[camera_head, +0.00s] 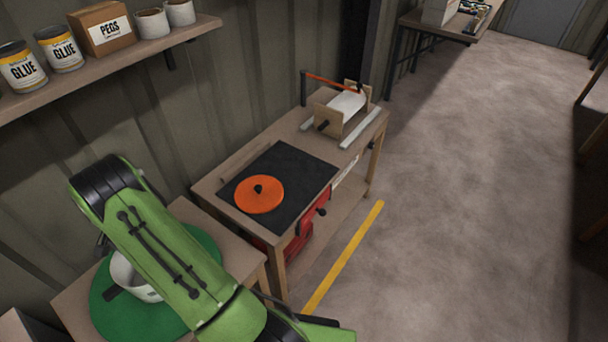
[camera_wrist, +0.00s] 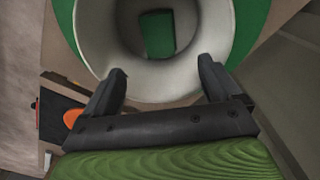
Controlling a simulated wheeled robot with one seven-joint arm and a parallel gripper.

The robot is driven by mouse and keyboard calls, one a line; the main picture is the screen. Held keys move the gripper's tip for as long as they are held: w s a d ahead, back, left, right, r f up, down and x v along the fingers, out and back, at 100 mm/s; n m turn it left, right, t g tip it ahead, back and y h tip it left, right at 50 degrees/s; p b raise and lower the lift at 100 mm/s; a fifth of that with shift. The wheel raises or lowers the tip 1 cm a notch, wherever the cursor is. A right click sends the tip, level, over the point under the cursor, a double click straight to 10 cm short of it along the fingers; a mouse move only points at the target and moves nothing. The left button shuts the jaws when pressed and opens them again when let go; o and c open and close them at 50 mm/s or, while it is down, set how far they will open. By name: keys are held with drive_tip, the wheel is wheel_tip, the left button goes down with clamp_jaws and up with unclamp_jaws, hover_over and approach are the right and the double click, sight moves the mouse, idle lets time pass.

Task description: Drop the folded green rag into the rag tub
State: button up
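The rag tub (camera_head: 130,274) is a pale round tub standing on a round green mat (camera_head: 103,309) at the lower left of the head view, partly covered by my arm. In the wrist view I look down into the tub (camera_wrist: 95,50). The folded green rag (camera_wrist: 157,33) is inside it, within the dark hollow. My gripper (camera_wrist: 162,72) is open, its two dark fingers spread apart over the near rim with nothing between them. In the head view my arm hides the gripper and the rag does not show.
A bench beyond holds a black mat (camera_head: 305,172) with an orange disc (camera_head: 259,194), and a wooden roller stand (camera_head: 343,108). A wall shelf (camera_head: 120,54) carries glue cans, a pegs box (camera_head: 102,28) and white pots. Open floor (camera_head: 450,200) lies to the right.

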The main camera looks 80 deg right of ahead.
drive_tip(key=shift+r, duration=0.1)
wheel_tip(320, 180, up, 16)
drive_tip(key=p, duration=0.1)
drive_tip(key=shift+f, duration=0.2)
idle(0.3)
